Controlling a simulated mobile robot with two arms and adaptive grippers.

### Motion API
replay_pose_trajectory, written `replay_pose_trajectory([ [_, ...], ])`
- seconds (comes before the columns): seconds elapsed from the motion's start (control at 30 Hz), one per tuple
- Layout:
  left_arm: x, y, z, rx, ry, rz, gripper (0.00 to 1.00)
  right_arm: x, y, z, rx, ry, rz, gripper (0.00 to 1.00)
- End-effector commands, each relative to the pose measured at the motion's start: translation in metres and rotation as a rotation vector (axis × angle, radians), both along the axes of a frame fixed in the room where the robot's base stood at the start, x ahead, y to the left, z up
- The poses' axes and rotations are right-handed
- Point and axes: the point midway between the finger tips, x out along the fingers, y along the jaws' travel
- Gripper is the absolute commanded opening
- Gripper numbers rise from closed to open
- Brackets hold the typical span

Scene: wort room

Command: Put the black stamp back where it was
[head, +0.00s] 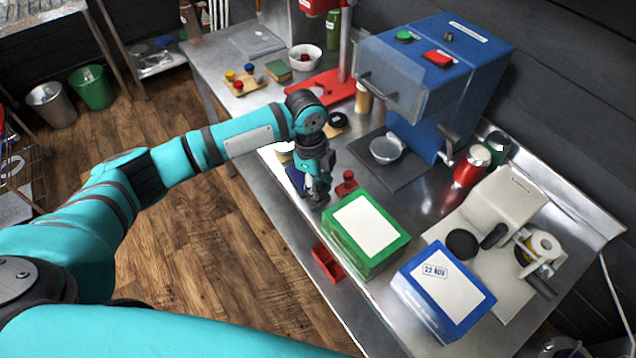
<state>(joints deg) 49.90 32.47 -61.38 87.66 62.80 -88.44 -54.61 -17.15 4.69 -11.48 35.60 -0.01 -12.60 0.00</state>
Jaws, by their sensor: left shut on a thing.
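My left gripper (318,187) is shut on a small dark thing, apparently the black stamp (320,198), low over the front part of the steel table. The fingers hide much of it, and I cannot tell whether it touches the table. A blue pad (297,179) lies just left of the gripper, partly covered by it. A red stamp (347,184) stands upright just right of the gripper. A blue box (442,290) with a white label bears a "22 NOV" mark. A green box (367,235) has a blank white label. My right gripper is not in view.
A small red tray (327,263) sits at the table's front edge beside the green box. A blue machine (440,75) with a metal bowl (386,150) stands behind. A red press stand (325,88) and a white bowl (305,57) are farther left. Beige equipment (507,205) stands at right.

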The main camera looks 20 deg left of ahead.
Motion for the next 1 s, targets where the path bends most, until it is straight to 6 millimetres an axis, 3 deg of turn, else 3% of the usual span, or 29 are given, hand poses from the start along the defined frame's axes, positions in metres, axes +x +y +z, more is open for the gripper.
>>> replay_pose_trajectory([
  [0.4,0.0,0.0,-0.007,-0.001,0.0,0.0,0.0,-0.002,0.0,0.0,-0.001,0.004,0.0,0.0],
  [0.43,0.0,0.0,-0.007,-0.001,-0.001,0.0,0.24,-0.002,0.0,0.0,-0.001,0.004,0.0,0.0],
  [0.6,0.0,0.0,-0.006,0.0,-0.001,0.0,0.44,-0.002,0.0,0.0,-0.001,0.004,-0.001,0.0],
  [1.0,0.001,0.001,0.004,-0.001,-0.004,-0.001,0.44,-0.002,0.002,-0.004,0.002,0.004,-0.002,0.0],
])
